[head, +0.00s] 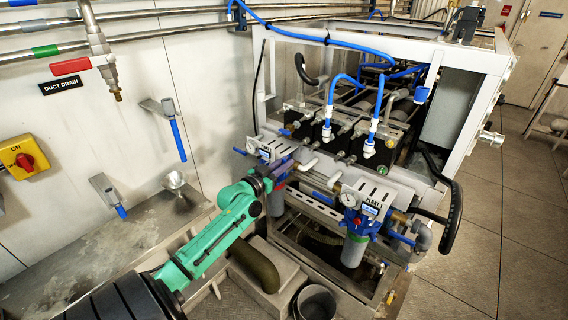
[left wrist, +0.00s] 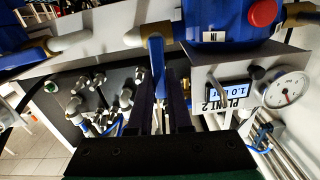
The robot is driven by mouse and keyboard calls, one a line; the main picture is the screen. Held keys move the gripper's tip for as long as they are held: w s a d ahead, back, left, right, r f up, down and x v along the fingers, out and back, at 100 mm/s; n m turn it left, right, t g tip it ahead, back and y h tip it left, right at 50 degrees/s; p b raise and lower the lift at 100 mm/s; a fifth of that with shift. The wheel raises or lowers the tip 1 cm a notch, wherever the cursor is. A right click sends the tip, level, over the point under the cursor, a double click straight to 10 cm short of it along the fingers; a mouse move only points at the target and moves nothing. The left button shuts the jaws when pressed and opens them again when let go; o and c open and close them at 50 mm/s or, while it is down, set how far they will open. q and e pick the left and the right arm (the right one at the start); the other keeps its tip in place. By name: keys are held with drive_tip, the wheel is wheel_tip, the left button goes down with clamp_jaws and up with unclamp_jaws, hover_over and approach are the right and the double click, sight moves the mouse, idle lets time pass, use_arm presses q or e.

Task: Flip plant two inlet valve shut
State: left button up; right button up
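The plant two panel (left wrist: 205,68) shows in the left wrist view, its label upside down. A blue valve lever (left wrist: 157,55) hangs from a brass fitting beside the blue filter housing (left wrist: 215,18) marked IN. My left gripper (left wrist: 164,90) has its two dark fingers apart, one on each side of the lever's lower end. I cannot tell whether either finger touches it. In the head view my left gripper (head: 271,177) is at the plant two panel (head: 249,146) and hides most of the lever area. My right gripper is not in view.
The plant one panel (head: 372,194) with its blue filter (head: 354,245) stands to the right. A round gauge (left wrist: 286,90) is beside the plant two display. Pipes and the white frame (head: 455,55) crowd the space. A black bucket (head: 316,303) stands below.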

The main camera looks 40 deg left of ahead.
use_arm(q)
drive_tip(key=shift+a, duration=0.1)
clamp_jaws()
drive_tip(key=shift+a+n+b, duration=0.1)
drive_tip(key=shift+n+b, duration=0.2)
drive_tip(key=shift+n, duration=0.2)
drive_tip(key=shift+o, duration=2.2)
unclamp_jaws()
drive_tip(key=s+b, duration=0.3)
drive_tip(key=s, duration=1.1)
drive_tip(key=shift+s, duration=0.3)
